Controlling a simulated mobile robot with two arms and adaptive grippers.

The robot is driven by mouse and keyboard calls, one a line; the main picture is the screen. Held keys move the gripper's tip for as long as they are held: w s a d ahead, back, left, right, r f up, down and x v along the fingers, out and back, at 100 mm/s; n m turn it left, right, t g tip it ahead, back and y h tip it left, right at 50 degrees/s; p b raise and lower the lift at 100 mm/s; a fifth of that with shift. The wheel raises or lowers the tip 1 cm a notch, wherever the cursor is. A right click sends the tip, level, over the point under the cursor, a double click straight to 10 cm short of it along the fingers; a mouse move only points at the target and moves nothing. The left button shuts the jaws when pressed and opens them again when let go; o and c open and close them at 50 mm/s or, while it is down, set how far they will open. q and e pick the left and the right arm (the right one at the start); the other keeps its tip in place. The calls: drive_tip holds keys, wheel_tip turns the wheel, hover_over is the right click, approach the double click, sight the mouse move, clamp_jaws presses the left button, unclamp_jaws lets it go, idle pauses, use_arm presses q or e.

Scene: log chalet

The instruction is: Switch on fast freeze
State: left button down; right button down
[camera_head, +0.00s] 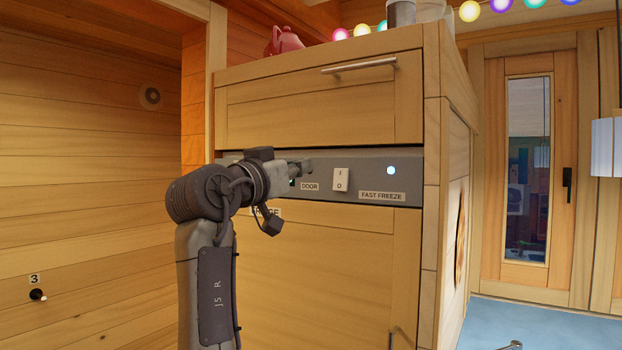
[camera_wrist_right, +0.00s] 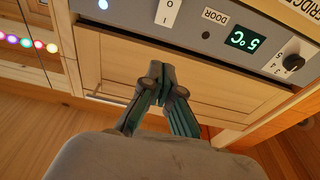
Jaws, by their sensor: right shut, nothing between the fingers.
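The grey control panel (camera_head: 375,165) runs across the wooden fridge cabinet below its top drawer. On it a white rocker switch (camera_head: 341,180), marked I and O, sits between the DOOR label (camera_head: 310,186) and the FAST FREEZE label (camera_head: 381,196). A round light (camera_head: 390,170) above the FAST FREEZE label glows bluish white. In the right wrist view, upside down, the rocker switch (camera_wrist_right: 168,12) and light (camera_wrist_right: 103,4) show at the top edge. My right gripper (camera_head: 304,166) is shut and empty in front of the panel, left of the switch. I cannot tell which way the switch is tipped.
The right wrist view shows a green 5°C display (camera_wrist_right: 243,40) and a knob (camera_wrist_right: 291,62) on the panel. A drawer handle (camera_head: 359,66) juts out above the panel. A red teapot (camera_head: 284,41) stands on top of the cabinet. Blue floor (camera_head: 550,325) is open at right.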

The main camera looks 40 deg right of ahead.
use_arm(q)
drive_tip(key=shift+a+f, duration=0.35)
drive_tip(key=shift+a, duration=0.4)
use_arm(e)
drive_tip(key=a, duration=0.2)
drive_tip(key=s, duration=0.1)
drive_tip(key=shift+s+a+r, duration=0.1)
drive_tip(key=shift+a+r, duration=0.2)
drive_tip(key=shift+a, duration=0.1)
drive_tip(key=shift+a, duration=0.1)
